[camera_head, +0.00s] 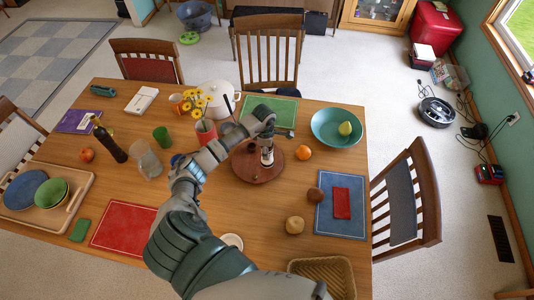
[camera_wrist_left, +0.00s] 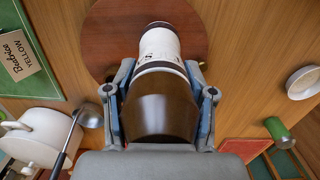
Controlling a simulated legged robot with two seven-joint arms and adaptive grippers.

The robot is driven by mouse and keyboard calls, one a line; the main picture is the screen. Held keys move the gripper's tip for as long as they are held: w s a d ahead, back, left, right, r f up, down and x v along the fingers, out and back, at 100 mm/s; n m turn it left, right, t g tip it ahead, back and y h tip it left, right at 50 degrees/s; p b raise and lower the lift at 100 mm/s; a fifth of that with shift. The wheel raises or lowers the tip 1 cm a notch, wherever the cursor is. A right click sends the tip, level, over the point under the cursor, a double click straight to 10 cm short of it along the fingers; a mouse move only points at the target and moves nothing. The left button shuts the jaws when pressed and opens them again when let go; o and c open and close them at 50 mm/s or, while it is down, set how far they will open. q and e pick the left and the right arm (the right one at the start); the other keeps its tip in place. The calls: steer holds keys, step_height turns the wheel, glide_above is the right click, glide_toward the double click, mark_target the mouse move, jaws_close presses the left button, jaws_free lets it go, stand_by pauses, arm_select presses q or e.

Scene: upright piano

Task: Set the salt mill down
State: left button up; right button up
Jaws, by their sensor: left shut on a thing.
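The salt mill (camera_head: 267,156) has a white body and a dark brown top. It stands upright over the round wooden board (camera_head: 245,171) on the table. My left gripper (camera_head: 265,137) is above it, shut on its top. In the left wrist view the mill's brown top (camera_wrist_left: 160,107) sits between the two fingers, and its white body points at the board (camera_wrist_left: 112,32). Whether its base touches the board I cannot tell. My right gripper is not in view.
A vase with yellow flowers (camera_head: 205,131) and a white pot (camera_head: 222,96) stand close to the left and behind. An orange (camera_head: 303,152) and a teal bowl (camera_head: 325,133) with a pear are to the right.

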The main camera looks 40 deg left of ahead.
arm_select(q)
steer(key=f, duration=0.1)
steer(key=a+f, duration=0.1)
steer(key=f, duration=0.1)
steer(key=shift+f, duration=0.1)
steer(key=o, duration=1.3)
steer(key=shift+s+d, duration=0.1)
steer(key=shift+d, duration=0.1)
steer(key=shift+c, duration=0.2)
steer(key=shift+o, duration=1.4)
steer(key=shift+d, duration=0.35)
steer(key=shift+r, duration=0.3)
steer(key=shift+a+r, duration=0.2)
steer(key=shift+r, duration=0.15)
steer(key=r, duration=0.5)
steer(key=r+b, duration=0.1)
steer(key=r, duration=0.4)
steer(key=shift+a+r, duration=0.2)
steer(key=shift+r, duration=0.3)
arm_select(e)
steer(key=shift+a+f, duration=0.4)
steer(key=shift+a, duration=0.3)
arm_select(q)
steer(key=shift+a+f, duration=0.1)
steer(key=shift+a, duration=0.05)
